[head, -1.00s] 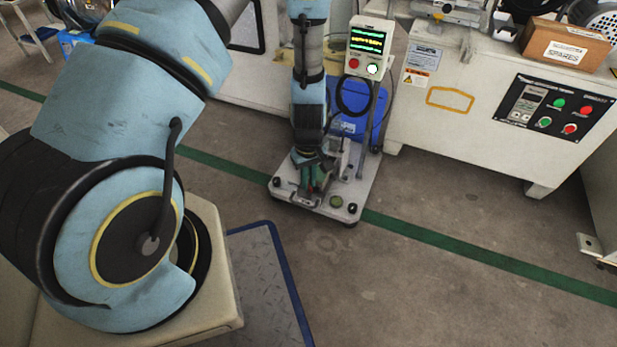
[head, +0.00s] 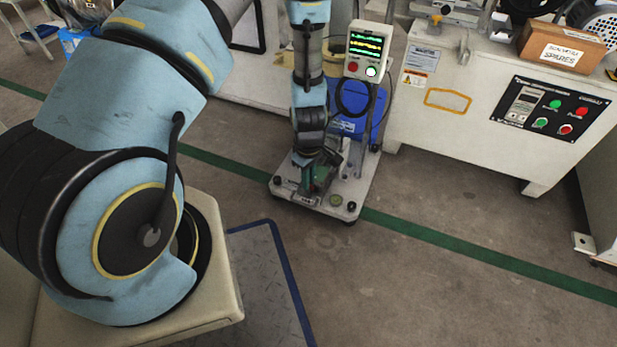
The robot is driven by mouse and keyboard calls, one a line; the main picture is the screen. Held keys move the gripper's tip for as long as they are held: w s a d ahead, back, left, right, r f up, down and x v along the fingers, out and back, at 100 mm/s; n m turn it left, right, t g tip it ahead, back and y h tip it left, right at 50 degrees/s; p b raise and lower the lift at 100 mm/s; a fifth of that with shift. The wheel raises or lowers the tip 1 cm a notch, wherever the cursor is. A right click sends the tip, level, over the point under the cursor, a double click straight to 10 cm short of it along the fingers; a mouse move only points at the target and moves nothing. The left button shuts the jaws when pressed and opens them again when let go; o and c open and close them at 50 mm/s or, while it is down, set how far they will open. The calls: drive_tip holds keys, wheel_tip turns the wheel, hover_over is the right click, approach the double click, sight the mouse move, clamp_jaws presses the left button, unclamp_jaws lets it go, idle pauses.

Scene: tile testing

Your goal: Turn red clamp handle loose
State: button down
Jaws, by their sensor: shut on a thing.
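My arm reaches down to a small wheeled test stand (head: 345,204) on the floor at the middle of the head view. My gripper (head: 308,178) is at its far end, low over the stand's plate, beside a green part (head: 324,178). The gripper is small and dark here, and its fingers are shut at the clamp. The red clamp handle does not show clearly; the wrist and fingers cover that spot.
A control box (head: 367,52) with a lit screen stands on a post at the back of the stand. A blue bin (head: 348,126) is behind it. A large machine cabinet (head: 470,130) carries a spares box (head: 561,48). Floor to the right is clear.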

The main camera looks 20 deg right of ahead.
drive_tip(key=shift+n+p, duration=0.75)
drive_tip(key=shift+n, duration=1.15)
drive_tip(key=c, duration=1.2)
unclamp_jaws()
drive_tip(key=shift+o, duration=0.2)
wheel_tip(320, 180, up, 7)
drive_tip(key=p, duration=0.6)
drive_tip(key=shift+r+p, duration=0.1)
drive_tip(key=shift+p, duration=0.25)
